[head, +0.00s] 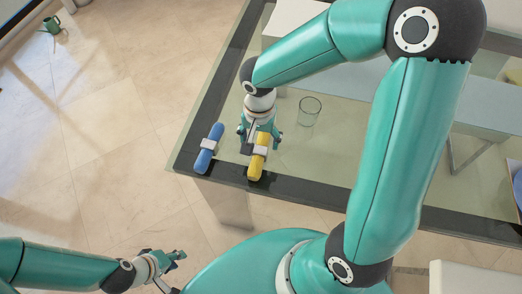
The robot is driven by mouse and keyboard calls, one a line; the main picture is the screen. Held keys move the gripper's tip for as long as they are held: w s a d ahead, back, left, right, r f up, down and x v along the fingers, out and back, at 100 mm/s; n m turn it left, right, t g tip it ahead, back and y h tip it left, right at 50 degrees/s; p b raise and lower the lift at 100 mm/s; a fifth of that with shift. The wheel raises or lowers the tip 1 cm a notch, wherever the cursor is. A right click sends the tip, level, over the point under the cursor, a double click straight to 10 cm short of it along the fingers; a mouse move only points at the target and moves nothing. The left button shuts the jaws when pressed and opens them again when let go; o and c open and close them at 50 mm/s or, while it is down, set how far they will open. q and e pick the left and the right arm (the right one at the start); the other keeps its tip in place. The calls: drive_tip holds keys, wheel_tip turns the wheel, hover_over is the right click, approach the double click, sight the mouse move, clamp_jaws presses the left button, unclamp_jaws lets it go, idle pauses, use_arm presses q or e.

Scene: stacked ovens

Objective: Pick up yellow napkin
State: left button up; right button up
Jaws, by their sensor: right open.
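The yellow napkin (256,168) is a rolled napkin with a pale ring band, lying near the corner of the glass table (229,181). My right gripper (259,140) reaches down over the table with its fingers at the far end of the yellow napkin. It is open, and I cannot tell whether it touches the napkin. A blue rolled napkin (204,160) with a similar band lies to the left of it. My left gripper (170,262) is low at the left, away from the table, over the floor; its finger opening is too small to judge.
A clear drinking glass (310,110) stands on the table right of my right gripper. A white object is at the table's back. My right arm covers much of the table's right side. The tiled floor at left is mostly clear, with a small green watering can (51,25) far off.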

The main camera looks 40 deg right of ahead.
sight(259, 149)
drive_tip(key=shift+w+f, duration=0.15)
drive_tip(key=shift+f, duration=3.05)
drive_tip(key=c, duration=1.2)
drive_tip(key=shift+c, duration=0.2)
drive_tip(key=shift+r, duration=0.15)
